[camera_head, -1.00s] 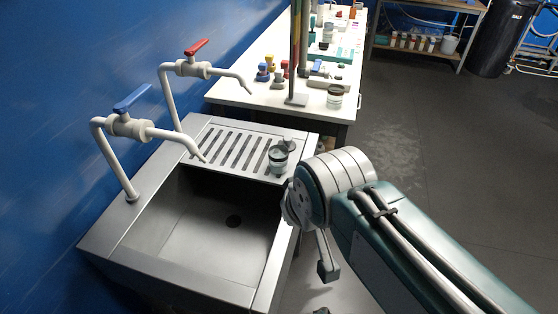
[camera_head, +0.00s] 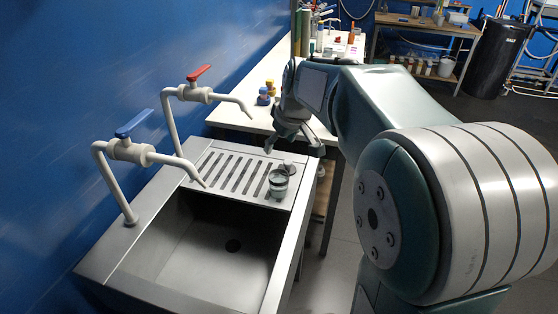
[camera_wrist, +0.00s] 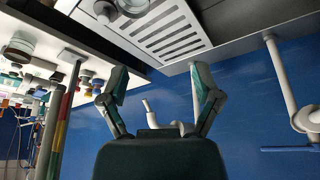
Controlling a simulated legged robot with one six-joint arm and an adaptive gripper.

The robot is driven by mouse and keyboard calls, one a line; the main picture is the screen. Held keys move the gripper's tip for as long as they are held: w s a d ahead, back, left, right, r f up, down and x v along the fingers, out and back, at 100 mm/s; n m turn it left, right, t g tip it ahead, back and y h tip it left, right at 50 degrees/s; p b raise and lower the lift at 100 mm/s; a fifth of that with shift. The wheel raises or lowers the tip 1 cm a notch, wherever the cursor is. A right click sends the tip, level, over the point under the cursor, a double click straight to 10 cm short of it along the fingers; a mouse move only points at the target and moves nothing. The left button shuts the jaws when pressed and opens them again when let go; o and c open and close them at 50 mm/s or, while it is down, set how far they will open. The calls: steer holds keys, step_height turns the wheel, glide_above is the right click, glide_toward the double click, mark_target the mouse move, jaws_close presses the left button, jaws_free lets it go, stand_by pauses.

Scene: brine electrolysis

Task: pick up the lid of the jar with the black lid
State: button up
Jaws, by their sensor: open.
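My gripper (camera_head: 292,147) is open and empty, above the back right of the sink's slatted drainboard. In the wrist view its two fingers (camera_wrist: 158,78) are spread wide. A small glass jar (camera_head: 278,184) with a dark band stands on the drainboard's right end, in front of and below my gripper; I cannot tell its lid colour for sure. It also shows at the top of the wrist view (camera_wrist: 131,6). A small grey item (camera_head: 289,167) is just behind it. Another jar (camera_wrist: 19,47) stands on the white table in the wrist view; my arm hides it in the head view.
The sink (camera_head: 110,268) has a deep basin in front, with a red-handled tap (camera_head: 196,88) and a blue-handled tap (camera_head: 130,140) along the blue wall. The white table (camera_head: 240,112) behind holds several items and upright poles. A black bin (camera_head: 495,58) stands far right.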

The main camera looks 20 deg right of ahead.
steer(key=w+d+f+n, duration=0.1)
steer(key=w+d+f, duration=0.45)
steer(key=w, duration=0.25)
steer(key=n+y, duration=0.1)
glide_toward(288, 162)
steer(key=x, duration=1)
steer(key=shift+w+f, duration=0.15)
steer(key=c, duration=1)
